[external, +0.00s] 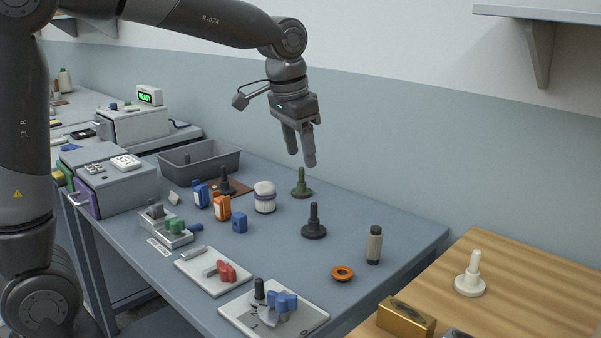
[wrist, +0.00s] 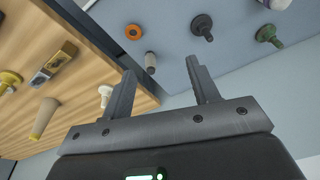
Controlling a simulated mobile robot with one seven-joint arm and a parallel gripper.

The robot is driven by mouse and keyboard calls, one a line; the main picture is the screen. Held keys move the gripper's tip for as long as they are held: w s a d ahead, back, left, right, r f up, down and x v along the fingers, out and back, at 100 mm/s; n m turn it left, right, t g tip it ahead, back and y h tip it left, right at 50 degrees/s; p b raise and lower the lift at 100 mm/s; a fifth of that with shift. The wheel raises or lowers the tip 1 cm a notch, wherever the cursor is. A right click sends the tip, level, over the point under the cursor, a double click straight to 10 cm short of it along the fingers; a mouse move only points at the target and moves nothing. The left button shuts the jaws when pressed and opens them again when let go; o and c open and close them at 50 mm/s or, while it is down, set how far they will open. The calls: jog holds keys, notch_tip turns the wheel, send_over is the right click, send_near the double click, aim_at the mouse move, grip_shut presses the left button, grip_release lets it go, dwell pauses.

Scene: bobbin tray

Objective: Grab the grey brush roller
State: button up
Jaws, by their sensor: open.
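The grey brush roller (external: 374,246) appears to be the upright grey-beige cylinder with a dark top near the right end of the blue-grey table. It also shows in the wrist view (wrist: 150,62), small and distant, between the fingertips. My gripper (external: 300,158) is open and empty, pointing down above the back of the table, up and to the left of the roller in the external view. Its two fingers also show in the wrist view (wrist: 160,70). Nothing touches the roller.
An orange ring (external: 342,273) lies left of the roller. A black spindle (external: 314,222) and a green spindle (external: 301,184) stand further left. A wooden table (external: 530,290) with a white spindle (external: 470,276) and gold block (external: 406,318) adjoins at right. The wall runs behind.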

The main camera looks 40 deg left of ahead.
jog(key=w+d+f+m+g, duration=0.1)
jog(key=w+d+f, duration=0.35)
jog(key=w, duration=0.25)
jog(key=m+g, duration=0.1)
send_over(378, 228)
notch_tip(378, 228, down, 8)
jog(key=shift+f, duration=0.25)
notch_tip(378, 228, down, 5)
jog(key=shift+f, duration=0.2)
jog(key=shift+a+f, duration=0.2)
jog(key=shift+f, duration=2.5)
jog(key=shift+c, duration=0.2)
jog(key=c, duration=1)
jog(key=shift+r, duration=0.1)
